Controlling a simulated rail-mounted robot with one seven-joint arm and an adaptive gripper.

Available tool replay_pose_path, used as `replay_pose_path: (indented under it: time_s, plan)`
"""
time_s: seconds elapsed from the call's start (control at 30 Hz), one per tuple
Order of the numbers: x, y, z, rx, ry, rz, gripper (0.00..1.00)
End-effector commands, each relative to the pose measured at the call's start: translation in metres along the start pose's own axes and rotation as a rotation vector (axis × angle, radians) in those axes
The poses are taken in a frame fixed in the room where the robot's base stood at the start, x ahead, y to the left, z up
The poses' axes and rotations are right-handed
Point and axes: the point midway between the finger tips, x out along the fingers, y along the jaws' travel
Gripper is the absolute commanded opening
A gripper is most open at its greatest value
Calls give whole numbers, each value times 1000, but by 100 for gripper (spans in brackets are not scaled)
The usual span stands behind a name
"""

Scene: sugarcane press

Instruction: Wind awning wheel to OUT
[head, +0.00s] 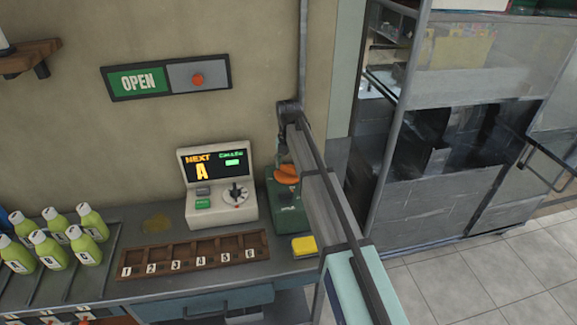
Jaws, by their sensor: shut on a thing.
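An arm-like grey and teal beam, which seems to be my arm, reaches from the lower right up to the wall. At its far end my gripper (288,112) is a small dark shape against a dark fitting at the foot of a vertical pipe (303,50). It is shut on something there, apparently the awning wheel. The wheel's rim, its markings and the word OUT cannot be made out. The fingers are too small to tell apart, and the beam hides part of that spot.
Below stand a display machine (217,187) with a dial, a green device (288,215) with an orange top and a yellow block (304,246). A numbered wooden tray (190,255) and several green bottles (55,240) are to the left. An OPEN sign (140,82) hangs above. Tiled floor (480,275) is clear at right.

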Motion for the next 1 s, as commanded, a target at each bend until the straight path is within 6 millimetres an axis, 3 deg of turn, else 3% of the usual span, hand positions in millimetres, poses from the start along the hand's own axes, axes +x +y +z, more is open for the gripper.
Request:
replay_pose_path:
  time_s: [0.1,0.13,0.17,0.2,0.67,1.0]
  plan:
    - [3,-2,-3,1,7,-6,34]
    - [3,-2,-3,1,7,-6,79]
    - [3,-2,-3,1,6,-5,90]
    - [2,-2,-2,1,6,-5,94]
    - [-7,0,0,1,1,-1,94]
    - [-65,0,0,1,0,0,94]
